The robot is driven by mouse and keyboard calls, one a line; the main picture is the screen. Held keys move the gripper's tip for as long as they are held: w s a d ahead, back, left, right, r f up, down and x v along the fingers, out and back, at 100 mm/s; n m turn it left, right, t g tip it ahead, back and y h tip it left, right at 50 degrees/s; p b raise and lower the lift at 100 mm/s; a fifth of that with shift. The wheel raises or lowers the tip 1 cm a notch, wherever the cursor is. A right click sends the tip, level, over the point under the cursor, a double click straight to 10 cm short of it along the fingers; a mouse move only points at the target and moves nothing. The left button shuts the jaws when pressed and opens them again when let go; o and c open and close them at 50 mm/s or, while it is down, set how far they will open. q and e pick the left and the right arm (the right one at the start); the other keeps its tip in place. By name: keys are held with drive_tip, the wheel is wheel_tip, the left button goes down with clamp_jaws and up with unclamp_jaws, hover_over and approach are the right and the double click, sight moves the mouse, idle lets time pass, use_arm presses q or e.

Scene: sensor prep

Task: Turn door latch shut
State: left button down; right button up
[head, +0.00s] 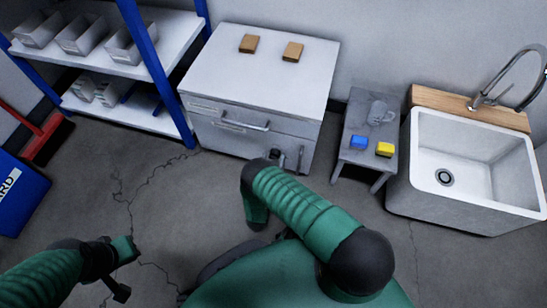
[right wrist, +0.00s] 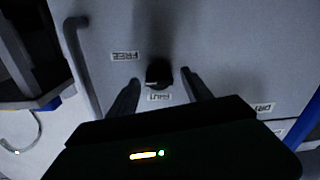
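The door latch is a dark knob (right wrist: 158,72) on the pale grey cabinet door (right wrist: 225,45) in the right wrist view. Small labels sit around it; one appears to read FREE (right wrist: 125,56). My right gripper (right wrist: 161,92) is open, with one finger on each side of the knob and visible gaps. Contact cannot be told. In the head view my right gripper (head: 289,160) is at the lower front of the white cabinet (head: 265,65), partly hidden by my arm. My left gripper (head: 122,270) is low at the left, away from the cabinet; its opening is unclear.
The cabinet's bar handle (head: 245,125) is left of my right gripper. A small grey table (head: 356,125) with blue and yellow blocks and a clear jug, then a sink (head: 402,195), stand to the right. Blue-framed shelves (head: 175,65) stand left.

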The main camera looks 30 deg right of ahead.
drive_tip(key=shift+d+f, duration=0.1)
drive_tip(key=shift+d, duration=0.05)
drive_tip(key=c, duration=0.9)
clamp_jaws()
drive_tip(key=shift+n, duration=0.4)
drive_tip(key=n+b, duration=0.1)
drive_tip(key=n, duration=0.4)
drive_tip(key=n+b, duration=0.1)
drive_tip(key=n, duration=0.4)
drive_tip(key=n+g, duration=0.1)
drive_tip(key=n, duration=0.5)
drive_tip(key=shift+w+a+b, duration=0.15)
drive_tip(key=shift+a+b, duration=0.1)
drive_tip(key=shift+b, duration=0.15)
drive_tip(key=shift+n, duration=0.4)
